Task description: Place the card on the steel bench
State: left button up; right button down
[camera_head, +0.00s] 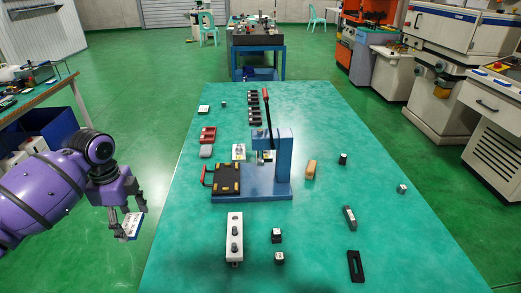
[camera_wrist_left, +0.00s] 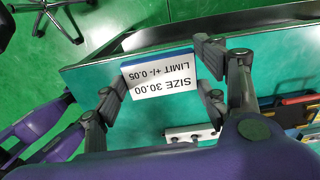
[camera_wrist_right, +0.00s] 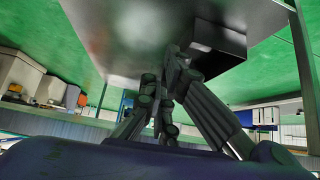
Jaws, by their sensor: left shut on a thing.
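The card (camera_head: 132,226) is white with a blue edge. My left gripper (camera_head: 127,207) is shut on it, left of the green-topped bench (camera_head: 330,240) and off its edge. In the left wrist view the card (camera_wrist_left: 160,82) shows upside-down black print, "SIZE 30.00 LIMIT +/- 0.05", between the two fingers (camera_wrist_left: 160,75). My right gripper (camera_wrist_right: 172,75) shows only in the right wrist view, fingers together, nothing visible between them. A shiny grey metal surface (camera_wrist_right: 130,35) lies beyond it; I cannot tell whether this is the steel bench.
The green-topped bench bears a blue press (camera_head: 284,160), a black plate with a red handle (camera_head: 226,178), a grey block with knobs (camera_head: 234,222) and several small blocks. Its left front area is clear. A side table (camera_head: 40,95) stands at left; machines (camera_head: 440,65) stand at right.

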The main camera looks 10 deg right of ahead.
pick_arm(q)
jog(key=shift+w+r, duration=0.1)
jog(key=d+f+p, duration=0.1)
jog(key=d+f, duration=0.2)
jog(key=d, duration=0.5)
send_over(189, 253)
jog(key=a, duration=0.1)
notch_tip(189, 253, down, 6)
jog(key=shift+r, duration=0.15)
jog(key=shift+d+f, duration=0.3)
jog(key=shift+f, duration=0.05)
jog(key=shift+d+f, duration=0.15)
jog(key=shift+f, duration=0.9)
jog(key=shift+d+f, duration=0.1)
jog(key=shift+f, duration=0.9)
jog(key=o, duration=1.2)
jog(key=shift+r, duration=0.15)
notch_tip(189, 253, up, 12)
jog(key=shift+r+p, duration=0.1)
jog(key=shift+p, duration=0.2)
